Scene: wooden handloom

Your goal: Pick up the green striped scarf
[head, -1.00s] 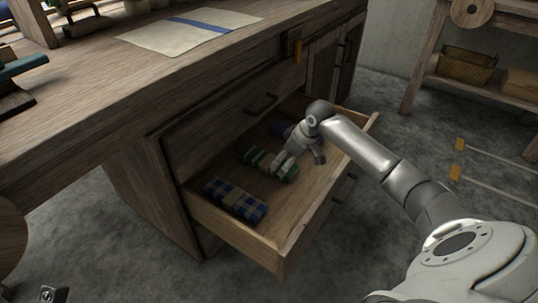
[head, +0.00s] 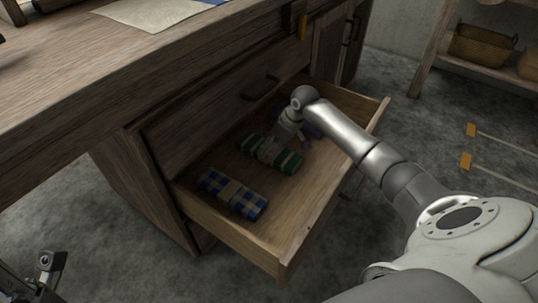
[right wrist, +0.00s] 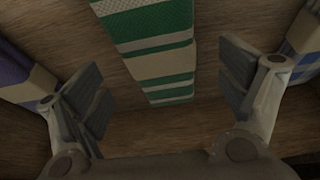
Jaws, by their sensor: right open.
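The green striped scarf (head: 286,160), rolled with green and white bands, lies in the open drawer between two other scarves. My right gripper (head: 276,141) is down over its middle and partly hides it. In the right wrist view the scarf (right wrist: 163,50) runs between the two spread fingers of the right gripper (right wrist: 165,88), with a gap on both sides.
The bench top (head: 110,65) overhangs at the left.

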